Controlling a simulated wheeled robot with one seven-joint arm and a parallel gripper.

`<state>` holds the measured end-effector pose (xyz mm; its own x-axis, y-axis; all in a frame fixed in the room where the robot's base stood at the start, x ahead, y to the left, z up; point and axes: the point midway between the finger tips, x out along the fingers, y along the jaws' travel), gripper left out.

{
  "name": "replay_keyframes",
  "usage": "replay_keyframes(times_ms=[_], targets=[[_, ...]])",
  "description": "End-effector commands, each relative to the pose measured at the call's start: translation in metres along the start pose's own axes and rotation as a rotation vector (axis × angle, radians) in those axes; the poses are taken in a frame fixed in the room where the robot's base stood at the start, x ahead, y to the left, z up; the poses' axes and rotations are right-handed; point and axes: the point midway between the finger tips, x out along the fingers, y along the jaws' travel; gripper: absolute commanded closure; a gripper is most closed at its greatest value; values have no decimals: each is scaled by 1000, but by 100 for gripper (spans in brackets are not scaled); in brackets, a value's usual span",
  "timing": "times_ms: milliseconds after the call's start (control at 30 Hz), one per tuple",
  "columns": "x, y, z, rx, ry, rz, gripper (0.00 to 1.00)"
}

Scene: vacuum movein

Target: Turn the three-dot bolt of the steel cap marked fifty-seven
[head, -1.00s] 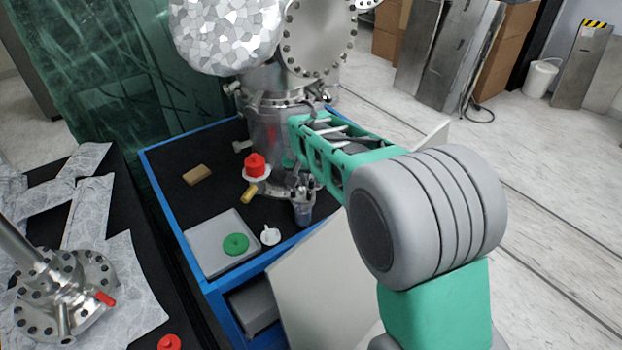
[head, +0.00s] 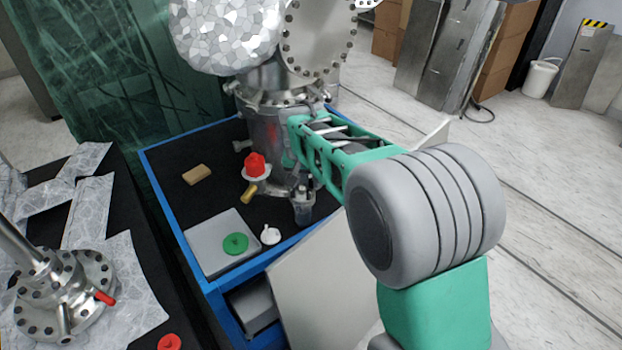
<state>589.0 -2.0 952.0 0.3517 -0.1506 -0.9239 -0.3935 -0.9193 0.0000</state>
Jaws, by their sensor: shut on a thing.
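My green and grey arm reaches from the right to the blue-edged bench. My gripper (head: 303,190) is small and partly hidden at the foot of the steel vessel (head: 265,130). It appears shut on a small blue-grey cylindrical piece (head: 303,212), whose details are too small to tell. Flanges with bolt rings show on the vessel, including a large round steel plate (head: 318,38) at the top. I cannot read a fifty-seven or make out a three-dot bolt on any cap.
A red cap (head: 255,164) on a white disc, a brass piece (head: 249,190), a tan block (head: 197,174), a green ring (head: 236,243) and a white fitting (head: 270,234) lie left of my gripper. A pale panel (head: 325,280) leans at the bench front. The floor at right is mostly clear.

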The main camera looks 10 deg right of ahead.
Motion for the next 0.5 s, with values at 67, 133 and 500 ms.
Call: replay_keyframes(times_ms=[67, 133, 500], targets=[[0, -1, 0, 8, 0, 3, 100], [0, -1, 0, 20, 0, 8, 100], [0, -3, 0, 216, -2, 90, 100]])
